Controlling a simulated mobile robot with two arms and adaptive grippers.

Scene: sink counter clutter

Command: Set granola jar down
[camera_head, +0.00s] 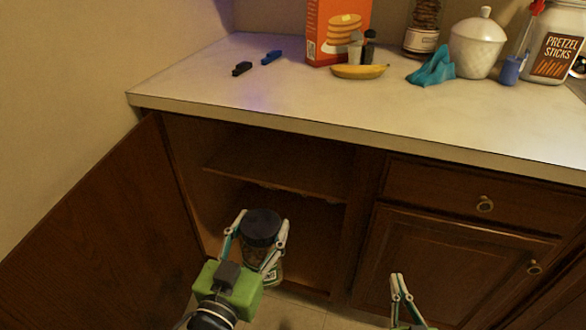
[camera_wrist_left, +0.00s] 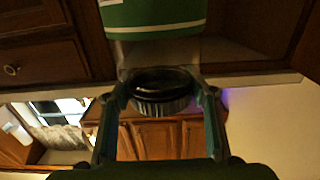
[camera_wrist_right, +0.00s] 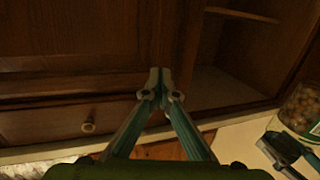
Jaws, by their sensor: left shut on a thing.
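The granola jar (camera_head: 262,250) has a dark lid and clear sides. It is upright in front of the open lower cabinet. My left gripper (camera_head: 258,238) is shut around it near the top. In the left wrist view the jar's green label (camera_wrist_left: 152,14) and dark ridged lid (camera_wrist_left: 160,92) show between the fingers. The jar's side with its contents also shows in the right wrist view (camera_wrist_right: 302,108). Its base is mostly hidden, and I cannot tell whether it touches anything. My right gripper (camera_head: 398,277) is empty, with its fingertips together in the right wrist view (camera_wrist_right: 159,80).
The open cabinet has an inner shelf (camera_head: 280,165), and its door (camera_head: 110,235) swings out left. The counter (camera_head: 220,85) holds a pancake box (camera_head: 330,30), a banana (camera_head: 358,71), a blue cloth (camera_head: 432,68), a white canister (camera_head: 477,50) and a pretzel jar (camera_head: 548,55). The counter's left part is mostly clear.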

